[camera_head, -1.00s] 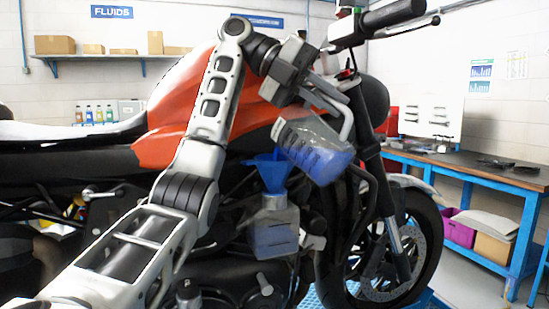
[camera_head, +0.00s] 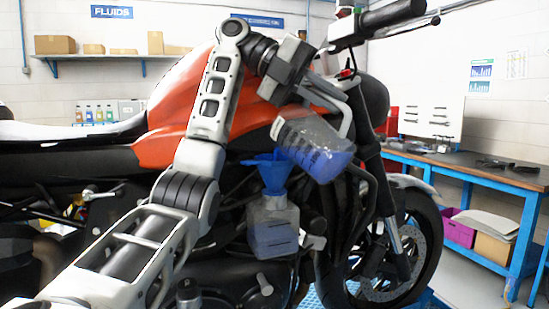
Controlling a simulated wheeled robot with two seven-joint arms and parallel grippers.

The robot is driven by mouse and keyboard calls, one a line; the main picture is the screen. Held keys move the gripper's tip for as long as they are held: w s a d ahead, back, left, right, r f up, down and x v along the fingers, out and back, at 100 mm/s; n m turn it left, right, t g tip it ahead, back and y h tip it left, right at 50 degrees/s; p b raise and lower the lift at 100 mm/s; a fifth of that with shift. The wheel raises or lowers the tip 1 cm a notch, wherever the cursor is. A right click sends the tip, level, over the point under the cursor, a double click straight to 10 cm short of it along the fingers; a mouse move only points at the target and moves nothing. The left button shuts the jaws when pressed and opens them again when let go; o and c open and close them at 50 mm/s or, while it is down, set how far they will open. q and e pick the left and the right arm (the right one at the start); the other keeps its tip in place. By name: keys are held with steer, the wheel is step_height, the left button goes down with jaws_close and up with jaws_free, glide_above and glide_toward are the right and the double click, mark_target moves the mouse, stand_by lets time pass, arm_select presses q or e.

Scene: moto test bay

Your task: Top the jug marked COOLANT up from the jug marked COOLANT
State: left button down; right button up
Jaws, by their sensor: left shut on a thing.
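My left gripper (camera_head: 341,118) is shut on a clear jug (camera_head: 313,149) holding blue liquid. No stream between the held jug and the funnel can be made out. The markings on both jugs are too small to read. My right gripper is not in view.
The orange and black motorcycle (camera_head: 180,127) fills the middle, close behind the jugs. Its handlebar (camera_head: 385,18) rises above my gripper. A blue workbench (camera_head: 470,168) stands at the right, and a shelf (camera_head: 110,57) with boxes hangs at the back left.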

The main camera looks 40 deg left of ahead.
mark_target(342, 140)
arm_select(q)
steer(key=shift+a+r, duration=0.15)
steer(key=shift+r, duration=0.1)
stand_by(0.8)
steer(key=shift+f, duration=0.1)
steer(key=shift+d+f+m+y, duration=0.3)
steer(key=shift+d+f+y, duration=0.65)
steer(key=shift+f, duration=0.25)
steer(key=shift+s+d+f+m+y, duration=0.15)
steer(key=shift+d+f+y, duration=0.25)
steer(key=shift+f+y, duration=0.3)
steer(key=shift+w+d+f+m+y, duration=0.15)
steer(key=shift+d+f+y, duration=0.25)
steer(key=shift+f+y, duration=0.2)
steer(key=shift+s, duration=0.1)
steer(key=d+r+m+y, duration=0.1)
steer(key=d+r+y, duration=0.4)
steer(key=d+y, duration=0.2)
steer(key=shift+s+d, duration=0.3)
steer(key=shift+d, duration=0.65)
